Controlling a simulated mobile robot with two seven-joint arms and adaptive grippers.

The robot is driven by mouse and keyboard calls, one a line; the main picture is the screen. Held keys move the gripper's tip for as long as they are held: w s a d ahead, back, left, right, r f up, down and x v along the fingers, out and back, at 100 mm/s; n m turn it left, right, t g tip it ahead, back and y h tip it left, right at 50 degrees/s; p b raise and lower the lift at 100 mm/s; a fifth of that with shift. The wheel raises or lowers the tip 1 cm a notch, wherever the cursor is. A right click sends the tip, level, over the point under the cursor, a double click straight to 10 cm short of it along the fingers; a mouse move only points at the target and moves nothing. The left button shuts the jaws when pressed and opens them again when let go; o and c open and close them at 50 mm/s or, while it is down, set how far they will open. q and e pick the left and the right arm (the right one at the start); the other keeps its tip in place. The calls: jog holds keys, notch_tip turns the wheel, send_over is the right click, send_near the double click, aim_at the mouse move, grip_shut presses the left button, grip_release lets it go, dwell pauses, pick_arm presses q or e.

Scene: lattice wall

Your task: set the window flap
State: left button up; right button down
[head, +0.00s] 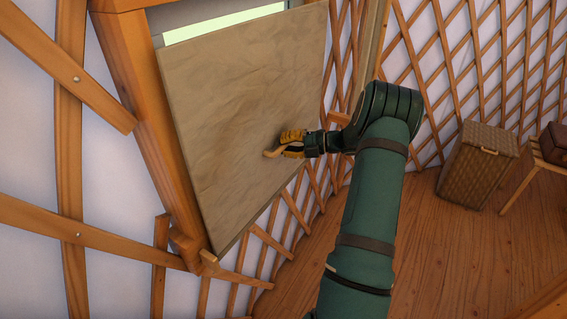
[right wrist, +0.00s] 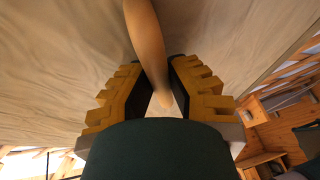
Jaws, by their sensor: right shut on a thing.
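The window flap (head: 235,95) is a tan, creased panel in a wooden frame (head: 150,120) on the lattice wall. It hangs ajar, tilted away from the frame, with a strip of bright window opening (head: 222,24) showing above its top edge. My left gripper is not in view.
Lattice wall slats (head: 447,60) surround the window. A wicker hamper (head: 477,165) stands on the plank floor at the right, beside a wooden stool or bench (head: 535,160) with a brown box (head: 554,143) on it. The floor (head: 440,255) between is clear.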

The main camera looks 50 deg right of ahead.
aim_at(275, 122)
notch_tip(275, 122, up, 8)
jog(key=shift+w+r, duration=0.15)
jog(key=shift+r, duration=0.1)
jog(key=c, duration=0.9)
grip_release()
jog(key=shift+a, duration=0.1)
jog(key=shift+f, duration=0.2)
jog(key=shift+s+d, duration=0.3)
jog(key=shift+s, duration=0.05)
jog(key=v, duration=1.1)
jog(key=shift+r, duration=0.15)
jog(key=shift+s, duration=0.1)
